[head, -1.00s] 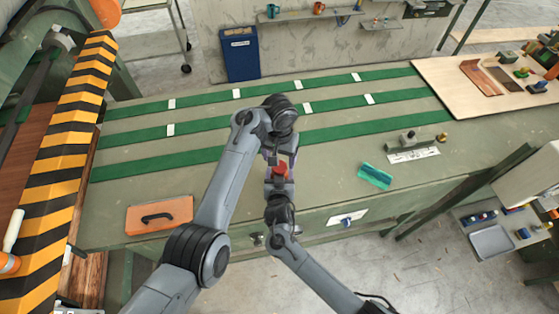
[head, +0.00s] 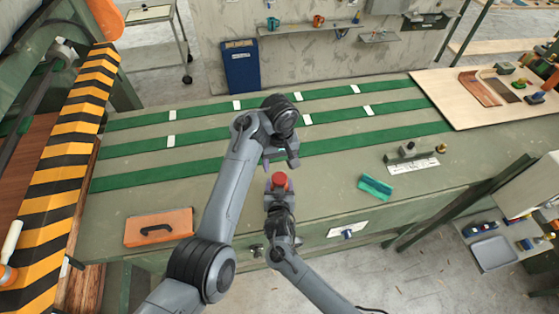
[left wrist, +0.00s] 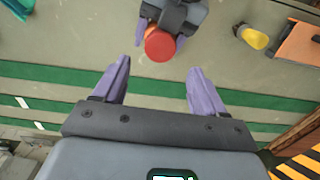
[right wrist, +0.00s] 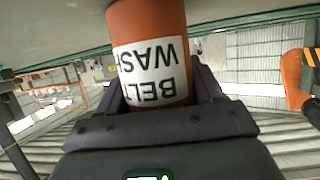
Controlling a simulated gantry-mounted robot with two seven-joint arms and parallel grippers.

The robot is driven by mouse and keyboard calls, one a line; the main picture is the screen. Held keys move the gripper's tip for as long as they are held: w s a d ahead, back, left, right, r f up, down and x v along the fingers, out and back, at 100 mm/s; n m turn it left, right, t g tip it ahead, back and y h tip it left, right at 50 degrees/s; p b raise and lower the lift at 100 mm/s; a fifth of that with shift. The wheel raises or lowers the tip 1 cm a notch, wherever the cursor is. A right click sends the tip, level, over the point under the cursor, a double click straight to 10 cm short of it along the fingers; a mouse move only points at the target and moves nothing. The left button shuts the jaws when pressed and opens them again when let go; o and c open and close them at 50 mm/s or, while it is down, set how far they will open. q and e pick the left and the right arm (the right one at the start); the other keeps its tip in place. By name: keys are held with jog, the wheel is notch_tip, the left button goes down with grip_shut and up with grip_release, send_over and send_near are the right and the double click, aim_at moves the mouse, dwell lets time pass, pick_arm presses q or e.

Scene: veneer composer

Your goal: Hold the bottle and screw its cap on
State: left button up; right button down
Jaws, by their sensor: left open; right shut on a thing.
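The orange bottle (right wrist: 150,25) has a white label reading "BELT WASH" and stands between the fingers of my right gripper (head: 279,194), which is shut on it. A red round top, looking like the cap (head: 279,180), shows at the bottle's upper end; it also shows in the left wrist view (left wrist: 159,44). How tightly it sits cannot be told. My left gripper (head: 282,161) is open and empty, just behind and apart from the red top. The left wrist view shows clear space between its fingers (left wrist: 158,70). The bottle's upper end is cut off in the right wrist view.
The green bench has green strips (head: 200,165) with white marks. An orange board with a black handle (head: 158,227) lies at the left, near a striped barrier (head: 68,135). A teal block (head: 375,187) and a white ruler-like plate (head: 412,167) lie to the right.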

aim_at(279, 178)
dwell(0.4)
pick_arm(q)
jog(key=shift+f, duration=3.95)
jog(key=c, duration=1.1)
jog(key=m, duration=0.6)
jog(key=o, duration=1.2)
jog(key=shift+c, duration=0.2)
jog(key=shift+r, duration=2.25)
